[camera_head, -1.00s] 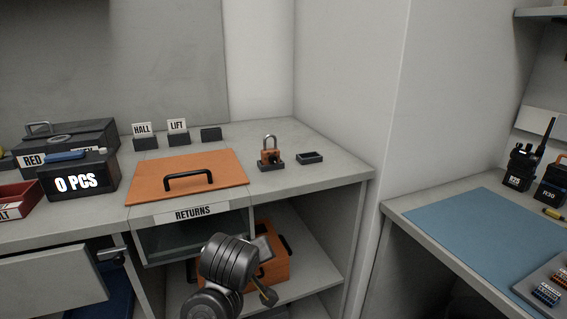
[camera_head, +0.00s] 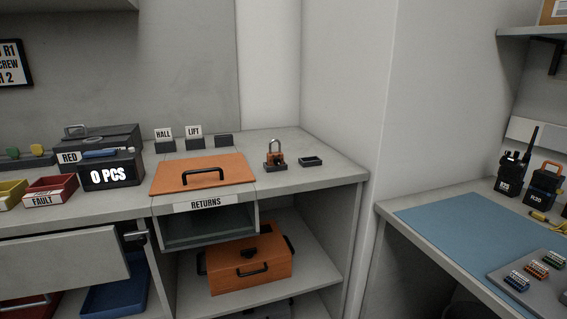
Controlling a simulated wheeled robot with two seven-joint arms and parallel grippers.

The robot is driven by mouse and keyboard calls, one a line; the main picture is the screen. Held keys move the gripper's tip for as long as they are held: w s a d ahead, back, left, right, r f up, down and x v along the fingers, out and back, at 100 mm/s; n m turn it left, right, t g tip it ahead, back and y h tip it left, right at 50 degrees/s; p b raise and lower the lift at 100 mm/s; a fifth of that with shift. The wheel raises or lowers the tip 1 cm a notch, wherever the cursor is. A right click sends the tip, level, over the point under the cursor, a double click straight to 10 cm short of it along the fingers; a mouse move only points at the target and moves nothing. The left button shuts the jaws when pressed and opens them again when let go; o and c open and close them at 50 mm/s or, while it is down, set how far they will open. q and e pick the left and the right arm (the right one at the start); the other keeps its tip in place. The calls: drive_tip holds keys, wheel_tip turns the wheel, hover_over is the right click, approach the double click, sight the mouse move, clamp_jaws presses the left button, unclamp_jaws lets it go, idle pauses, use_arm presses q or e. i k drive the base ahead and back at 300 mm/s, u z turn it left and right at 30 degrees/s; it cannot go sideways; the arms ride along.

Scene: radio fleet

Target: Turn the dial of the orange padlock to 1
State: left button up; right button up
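The orange padlock (camera_head: 275,152) with a metal shackle stands upright in a small dark holder (camera_head: 276,165) on the grey counter, right of the orange lid with a black handle. It is too small to read its dial. Neither of my grippers shows in the head view now.
An empty dark tray (camera_head: 311,161) sits right of the padlock. The orange lid (camera_head: 231,171) lies on the counter above the RETURNS opening (camera_head: 206,204). An orange case (camera_head: 228,277) is on the shelf below. A drawer (camera_head: 62,267) stands out at left. At right is a bench with a blue mat (camera_head: 463,231) and radios (camera_head: 511,173).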

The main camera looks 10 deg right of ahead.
sight(276, 161)
drive_tip(key=z, duration=0.5)
drive_tip(key=i, duration=0.4)
drive_tip(key=z, duration=1.2)
